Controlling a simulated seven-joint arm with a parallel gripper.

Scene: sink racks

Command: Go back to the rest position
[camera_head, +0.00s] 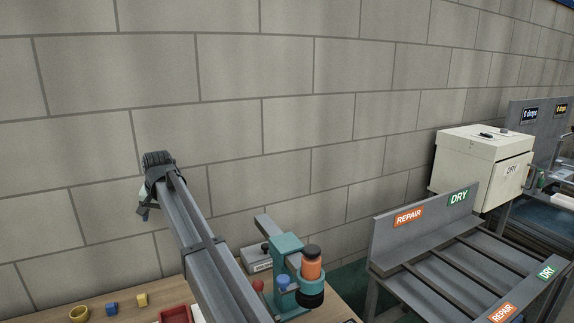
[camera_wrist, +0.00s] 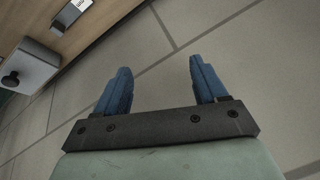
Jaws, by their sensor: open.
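My gripper (camera_wrist: 160,65) shows in the wrist view with its two blue fingers spread apart and nothing between them. Pale block or tile joints lie behind the fingers, and the fingers appear clear of any object. In the head view I cannot clearly make out the gripper's fingers. No particular object is named by the task.
At right are a grey rack (camera_head: 425,233) labelled REPAIR and DRY, and a cream box (camera_head: 480,160). A block wall stands behind.

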